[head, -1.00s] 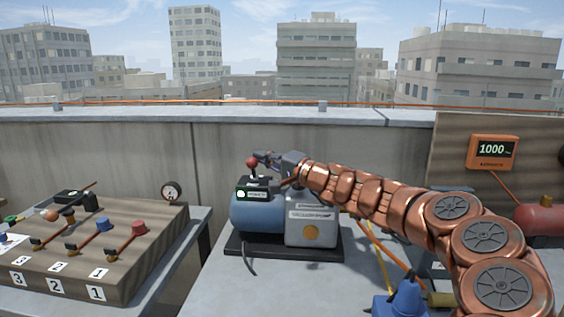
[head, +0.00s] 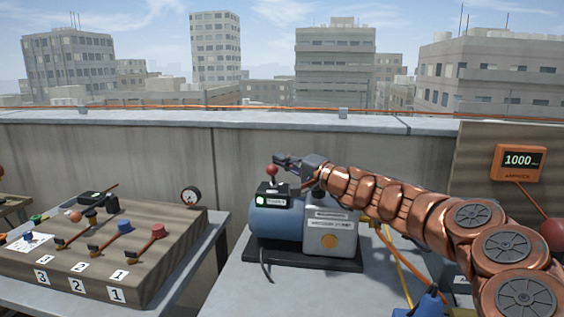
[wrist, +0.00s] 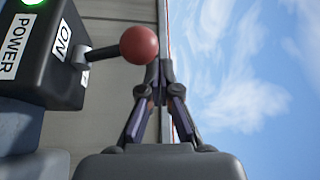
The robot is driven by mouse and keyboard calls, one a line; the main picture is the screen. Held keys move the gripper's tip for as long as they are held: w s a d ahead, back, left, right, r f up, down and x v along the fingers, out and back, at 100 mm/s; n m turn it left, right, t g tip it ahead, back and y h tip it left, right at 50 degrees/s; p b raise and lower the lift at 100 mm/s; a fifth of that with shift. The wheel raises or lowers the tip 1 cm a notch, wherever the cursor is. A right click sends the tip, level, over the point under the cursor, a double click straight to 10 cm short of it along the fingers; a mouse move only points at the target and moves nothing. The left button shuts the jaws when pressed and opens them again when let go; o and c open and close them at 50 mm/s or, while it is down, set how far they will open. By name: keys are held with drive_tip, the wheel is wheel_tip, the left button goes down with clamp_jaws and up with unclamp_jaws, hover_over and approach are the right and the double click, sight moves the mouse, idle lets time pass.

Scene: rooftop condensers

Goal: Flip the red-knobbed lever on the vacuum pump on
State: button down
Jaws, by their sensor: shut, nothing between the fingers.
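The vacuum pump (head: 331,238) is a blue tank with a grey motor block on a dark base. A black switch box (head: 272,194) with a lit green lamp sits on its tank. The lever with its red knob (head: 272,170) stands up from the box. In the wrist view the red knob (wrist: 139,45) is on a dark stem, with the box (wrist: 60,80) marked POWER and ON. My gripper (head: 279,160) is shut and empty, at the knob's upper right. In the wrist view its fingertips (wrist: 160,70) are close beside the knob; contact cannot be told.
A wooden panel (head: 170,262) with several coloured levers and a gauge (head: 191,197) stands on the left. An orange display (head: 519,161) reading 1000 is mounted at right. A parapet wall (head: 120,155) runs behind. Hoses lie right of the pump, partly behind my arm.

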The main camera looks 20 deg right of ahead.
drive_tip(key=shift+w+d+r+p, duration=0.35)
drive_tip(key=shift+d+r, duration=0.1)
drive_tip(key=shift+d, duration=0.1)
drive_tip(key=shift+w+d+r+p, duration=0.2)
drive_tip(key=shift+w+d+r, duration=0.15)
drive_tip(key=shift+d+r, duration=0.15)
drive_tip(key=shift+s+d+f+b, duration=0.15)
drive_tip(key=shift+s+d+f, duration=0.45)
drive_tip(key=shift+s+d, duration=0.5)
drive_tip(key=shift+s+d+f+b, duration=0.15)
drive_tip(key=shift+s+d+f, duration=0.55)
drive_tip(key=shift+s, duration=0.8)
drive_tip(key=shift+s+d+f+b, duration=0.15)
drive_tip(key=shift+s+d+f, duration=0.35)
drive_tip(key=shift+s+d, duration=0.65)
drive_tip(key=shift+s+a, duration=0.15)
drive_tip(key=shift+a, duration=0.1)
